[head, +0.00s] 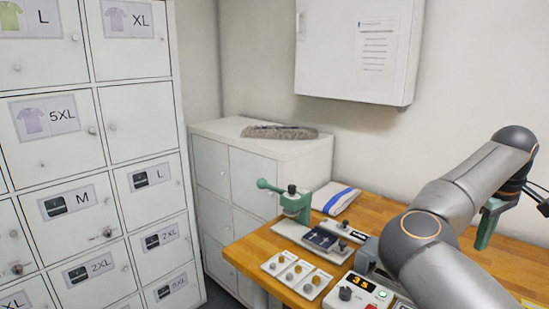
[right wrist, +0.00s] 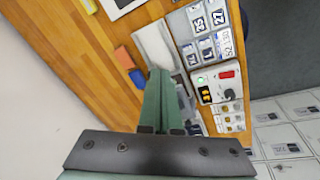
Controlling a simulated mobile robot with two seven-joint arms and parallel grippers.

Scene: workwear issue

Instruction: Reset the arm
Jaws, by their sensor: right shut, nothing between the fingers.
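My right arm comes in from the right in the head view and bends back over the wooden bench. Its green right gripper (head: 489,222) hangs above the right part of the bench, partly behind the arm. In the right wrist view the two green fingers (right wrist: 158,98) lie together, shut with nothing between them, above the bench top. My left arm and gripper are in neither view.
Labelled lockers (head: 140,120) stand left. A white wall cabinet (head: 340,50) hangs above the bench.

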